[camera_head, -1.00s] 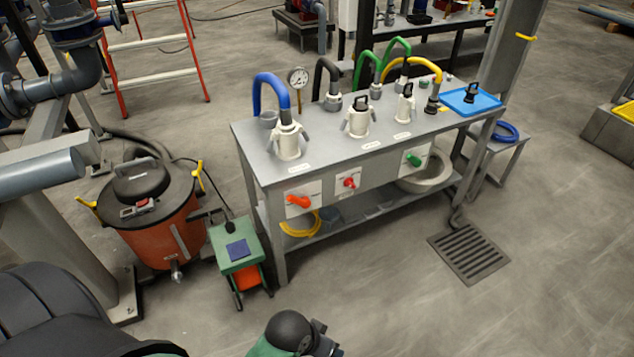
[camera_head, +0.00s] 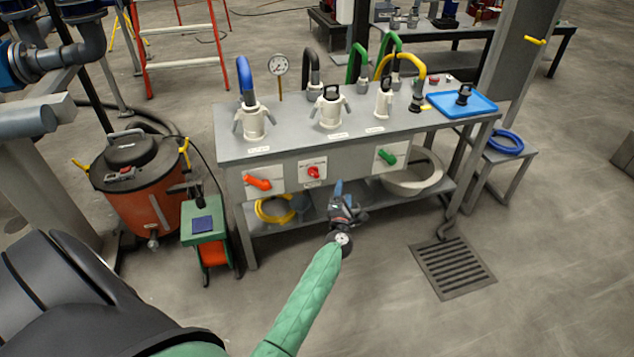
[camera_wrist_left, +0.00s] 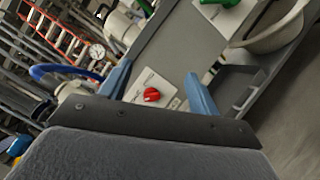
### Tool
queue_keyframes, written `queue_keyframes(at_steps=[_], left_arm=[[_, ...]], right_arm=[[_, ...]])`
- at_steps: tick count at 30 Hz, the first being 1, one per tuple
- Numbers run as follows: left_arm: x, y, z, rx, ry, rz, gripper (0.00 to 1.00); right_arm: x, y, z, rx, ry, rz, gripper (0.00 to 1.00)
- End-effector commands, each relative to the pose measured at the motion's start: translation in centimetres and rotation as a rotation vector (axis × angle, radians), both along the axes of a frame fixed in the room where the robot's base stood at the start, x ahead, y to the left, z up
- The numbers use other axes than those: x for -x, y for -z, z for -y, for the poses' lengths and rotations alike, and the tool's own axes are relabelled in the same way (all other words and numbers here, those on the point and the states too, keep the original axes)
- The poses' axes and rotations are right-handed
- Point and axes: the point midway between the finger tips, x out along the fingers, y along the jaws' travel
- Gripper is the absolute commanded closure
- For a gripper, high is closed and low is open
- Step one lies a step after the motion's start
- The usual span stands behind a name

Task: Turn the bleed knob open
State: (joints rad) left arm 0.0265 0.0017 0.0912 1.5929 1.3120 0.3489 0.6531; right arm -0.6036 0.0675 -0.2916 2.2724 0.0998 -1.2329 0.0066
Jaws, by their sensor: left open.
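A small red knob (camera_head: 313,172) sits on a white plate in the middle of the bench's front panel. It also shows in the left wrist view (camera_wrist_left: 152,95), between the two blue fingers and beyond them. Its plate's lettering is too small to read. An orange lever handle (camera_head: 258,184) is on the panel to its left and a green one (camera_head: 387,157) to its right. My left gripper (camera_head: 339,187) is open and empty, in front of the panel, a little right of and below the red knob. It also shows open in the left wrist view (camera_wrist_left: 158,72). My right gripper is out of view.
The grey bench (camera_head: 290,143) carries white hose couplings, a gauge (camera_head: 280,65) and a blue tray (camera_head: 480,104). A lower shelf holds a yellow hose coil (camera_head: 265,211) and a round basin. An orange drum (camera_head: 140,205) and a green cart (camera_head: 205,225) stand left. Floor is free around the drain grate (camera_head: 452,270).

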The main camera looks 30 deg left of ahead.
Motion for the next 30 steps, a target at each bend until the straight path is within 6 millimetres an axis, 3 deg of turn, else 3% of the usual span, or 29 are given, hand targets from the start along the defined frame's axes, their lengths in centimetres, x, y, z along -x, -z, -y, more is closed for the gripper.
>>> queue_keyframes(at_steps=[3,7,14,30], left_arm=[[-1.1,1.9,-4.4,0.174,-0.180,0.056,0.38],[-1.2,3.7,-7.2,0.299,-0.320,0.092,0.38],[-1.5,4.7,-9.3,0.371,-0.406,0.111,0.38],[-5.8,4.7,-14.3,0.367,-0.405,0.110,0.38]], right_arm=[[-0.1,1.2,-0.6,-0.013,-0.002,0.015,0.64],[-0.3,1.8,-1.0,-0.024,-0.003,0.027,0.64],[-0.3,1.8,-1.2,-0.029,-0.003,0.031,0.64],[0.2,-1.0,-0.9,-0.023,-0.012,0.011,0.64]])
